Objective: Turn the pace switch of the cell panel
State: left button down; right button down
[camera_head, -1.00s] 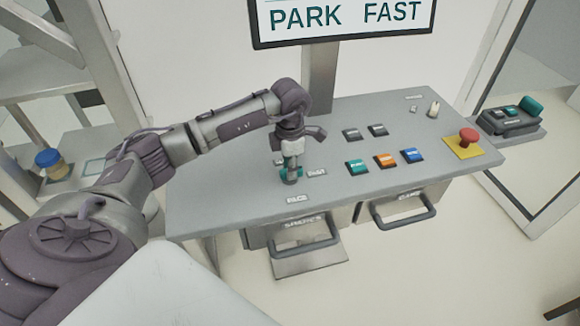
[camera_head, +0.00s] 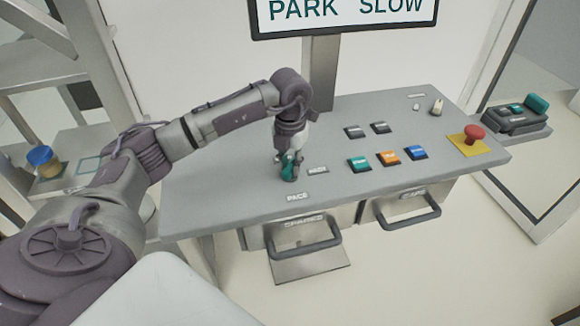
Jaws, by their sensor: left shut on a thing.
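The cell panel (camera_head: 230,195) is a grey slanted console in the middle of the view. My left gripper (camera_head: 289,172) points down at its left part and is shut on the pace switch (camera_head: 290,176), a small teal knob largely hidden by the fingers. A PACE label (camera_head: 298,197) sits just below it, towards the front edge. The screen (camera_head: 345,12) above the panel reads PARK SLOW. My right gripper is not in view.
Teal (camera_head: 359,164), orange (camera_head: 388,158) and blue (camera_head: 415,153) buttons lie right of the gripper. A red mushroom button (camera_head: 474,134) on a yellow plate is at the panel's right end. Drawers with handles (camera_head: 308,246) hang below the front edge.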

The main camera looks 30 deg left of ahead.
aim_at(290, 166)
pick_arm(q)
jog(key=n+b, duration=0.1)
jog(key=n, duration=0.3)
jog(key=shift+n, duration=0.3)
jog(key=n, duration=0.4)
jog(key=shift+w+r+b, duration=0.1)
jog(key=shift+b, duration=0.3)
jog(key=shift+n, duration=0.3)
jog(key=c, duration=1)
grip_release()
jog(key=shift+o, duration=0.2)
notch_tip(290, 166, up, 12)
